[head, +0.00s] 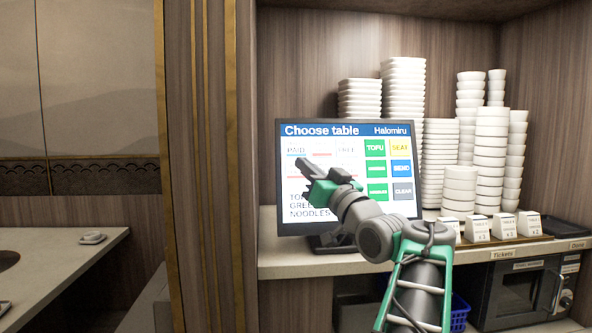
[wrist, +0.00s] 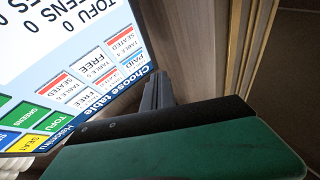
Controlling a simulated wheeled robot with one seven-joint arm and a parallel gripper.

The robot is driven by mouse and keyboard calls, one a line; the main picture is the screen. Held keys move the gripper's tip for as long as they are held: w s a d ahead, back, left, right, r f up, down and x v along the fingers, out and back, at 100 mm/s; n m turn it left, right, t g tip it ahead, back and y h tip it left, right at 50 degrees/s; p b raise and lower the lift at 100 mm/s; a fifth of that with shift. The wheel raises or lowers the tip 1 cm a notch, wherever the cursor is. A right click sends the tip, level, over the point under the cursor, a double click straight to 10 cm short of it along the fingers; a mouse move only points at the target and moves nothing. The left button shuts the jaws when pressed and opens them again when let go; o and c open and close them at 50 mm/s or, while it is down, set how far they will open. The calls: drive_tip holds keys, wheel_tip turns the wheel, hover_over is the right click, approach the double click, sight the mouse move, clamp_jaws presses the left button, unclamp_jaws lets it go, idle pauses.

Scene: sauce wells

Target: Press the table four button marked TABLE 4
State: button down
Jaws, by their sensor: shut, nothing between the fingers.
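The touch screen (head: 347,221) headed "Choose table" stands on the counter, facing me. In the wrist view the screen (wrist: 78,40) shows rotated, with white table buttons. The TABLE 4 button (wrist: 123,46) is marked SEATED in red and sits beside TABLE 5 (wrist: 94,66). My gripper (head: 306,165) is shut and empty, in front of the screen's left part, and covers part of the table buttons in the head view. Its fingers (wrist: 156,92) show beside the "Choose table" heading in the wrist view. Whether the tips touch the glass cannot be told.
On the screen's right are green item buttons, yellow SEAT, blue SEND (head: 401,169) and grey CLEAR. Stacks of white bowls (head: 403,90) and small ticket holders (head: 503,226) stand to the right on the counter (head: 300,262). A wooden partition (head: 205,150) rises on the left.

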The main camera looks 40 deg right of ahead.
sight(292, 165)
drive_tip(key=w+d+f+p, duration=0.2)
drive_tip(key=w+d, duration=0.2)
drive_tip(key=w, duration=0.2)
drive_tip(key=shift+w+f, duration=0.15)
drive_tip(key=shift+d, duration=0.1)
idle(1.8)
drive_tip(key=shift+w+d+f, duration=0.1)
drive_tip(key=shift+w+d, duration=0.05)
drive_tip(key=shift+w, duration=0.15)
drive_tip(key=shift+w+d+f, duration=0.15)
drive_tip(key=shift+w+d, duration=0.05)
drive_tip(key=shift+w, duration=0.15)
idle(0.5)
idle(0.4)
drive_tip(key=shift+s+a+b, duration=0.2)
drive_tip(key=shift+s+b, duration=0.15)
drive_tip(key=shift+b, duration=0.25)
drive_tip(key=shift+s+a+r, duration=0.2)
drive_tip(key=shift+s+r, duration=0.05)
drive_tip(key=shift+s, duration=0.05)
